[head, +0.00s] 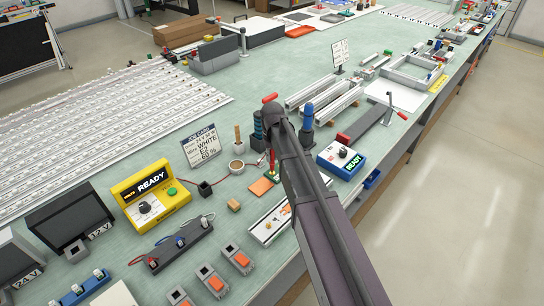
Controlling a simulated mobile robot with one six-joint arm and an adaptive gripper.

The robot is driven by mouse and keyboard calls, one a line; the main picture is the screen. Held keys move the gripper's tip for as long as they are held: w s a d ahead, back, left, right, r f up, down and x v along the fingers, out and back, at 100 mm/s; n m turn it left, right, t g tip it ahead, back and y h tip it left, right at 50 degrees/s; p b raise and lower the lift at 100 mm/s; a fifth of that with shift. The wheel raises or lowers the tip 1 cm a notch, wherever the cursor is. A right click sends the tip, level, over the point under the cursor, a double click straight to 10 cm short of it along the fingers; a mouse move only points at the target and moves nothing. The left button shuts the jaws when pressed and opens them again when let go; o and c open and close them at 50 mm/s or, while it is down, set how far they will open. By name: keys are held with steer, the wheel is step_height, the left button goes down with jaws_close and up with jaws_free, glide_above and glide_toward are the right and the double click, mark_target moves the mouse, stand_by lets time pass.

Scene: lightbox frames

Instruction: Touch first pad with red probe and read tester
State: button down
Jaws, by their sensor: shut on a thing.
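The yellow tester (152,187) stands left of centre, with a dark knob and a green button. Its display reads "READY". A thin red lead runs right from a small black block (205,188) towards the red probe (272,160), a small red upright piece beside my arm, with something green at its foot. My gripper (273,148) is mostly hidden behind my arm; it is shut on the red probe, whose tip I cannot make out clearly. A white strip board (272,221) with orange patches lies nearer, partly behind my arm. I cannot tell which patch is the first pad.
A job card (202,147) stands behind the tester. A cup (236,168), an orange square (262,187) and a small tan block (234,205) lie between tester and arm. A blue meter (341,159) is right of my arm. Grey switch boxes (211,278) line the near edge.

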steer(key=shift+d+f+b, duration=0.1)
steer(key=shift+f+b, duration=0.25)
steer(key=shift+f, duration=0.05)
stand_by(1.9)
steer(key=shift+r, duration=0.1)
steer(key=shift+r+p, duration=2.95)
steer(key=shift+p, duration=0.1)
